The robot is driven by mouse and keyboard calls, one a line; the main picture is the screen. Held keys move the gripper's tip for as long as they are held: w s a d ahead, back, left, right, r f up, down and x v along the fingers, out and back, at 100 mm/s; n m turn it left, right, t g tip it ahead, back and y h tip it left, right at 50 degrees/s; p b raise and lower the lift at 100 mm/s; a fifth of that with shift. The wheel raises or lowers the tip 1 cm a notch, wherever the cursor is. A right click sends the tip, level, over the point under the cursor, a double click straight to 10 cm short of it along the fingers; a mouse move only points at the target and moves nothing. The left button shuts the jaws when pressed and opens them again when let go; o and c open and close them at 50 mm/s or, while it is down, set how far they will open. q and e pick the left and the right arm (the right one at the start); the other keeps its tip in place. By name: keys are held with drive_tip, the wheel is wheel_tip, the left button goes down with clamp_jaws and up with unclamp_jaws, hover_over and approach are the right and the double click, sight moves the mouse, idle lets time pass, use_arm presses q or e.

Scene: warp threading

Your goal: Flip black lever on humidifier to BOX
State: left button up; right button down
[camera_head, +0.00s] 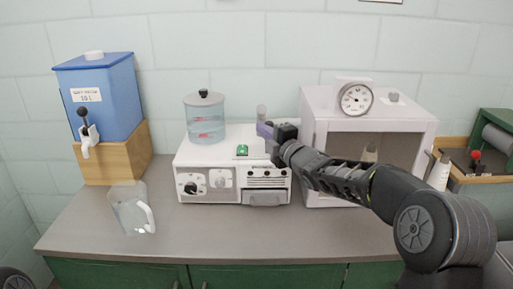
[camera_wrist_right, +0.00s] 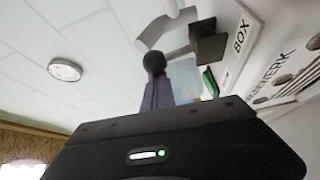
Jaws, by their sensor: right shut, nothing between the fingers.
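The humidifier (camera_head: 222,187) is a white box on the bench with a clear water jar (camera_head: 205,120) on top, dials on its front and a green switch (camera_head: 242,151) on its top. My right gripper (camera_head: 266,131) is at the right end of the humidifier's top. Its purple-grey fingers (camera_wrist_right: 174,95) are shut and empty, close to the black block; I cannot tell whether they touch. My gripper hides much of the lever in the head view. My left gripper is out of view.
A white open-fronted box with a round gauge (camera_head: 356,98) stands right of the humidifier, behind my right arm. A blue water tank (camera_head: 105,100) on a wooden stand and a clear jug (camera_head: 130,210) are at left. The bench front (camera_head: 200,236) is clear.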

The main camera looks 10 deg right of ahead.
drive_tip(key=d+m+t+b, duration=0.1)
drive_tip(key=m+b, duration=0.1)
drive_tip(key=b, duration=0.2)
drive_tip(key=d+m+t+b, duration=0.1)
drive_tip(key=d+m+b, duration=0.1)
drive_tip(key=b, duration=0.3)
drive_tip(key=s+d+m+t+h+b, duration=0.1)
drive_tip(key=m+b, duration=0.2)
drive_tip(key=b, duration=0.1)
drive_tip(key=shift+d+f+m+t, duration=0.15)
drive_tip(key=shift+f+m+t, duration=0.1)
drive_tip(key=shift+m+t, duration=0.15)
drive_tip(key=shift+s+d+r+m+t+h+b, duration=0.1)
drive_tip(key=shift+d+r+m+t+h+b, duration=0.15)
drive_tip(key=shift+m+h+b, duration=0.45)
drive_tip(key=shift+r, duration=0.1)
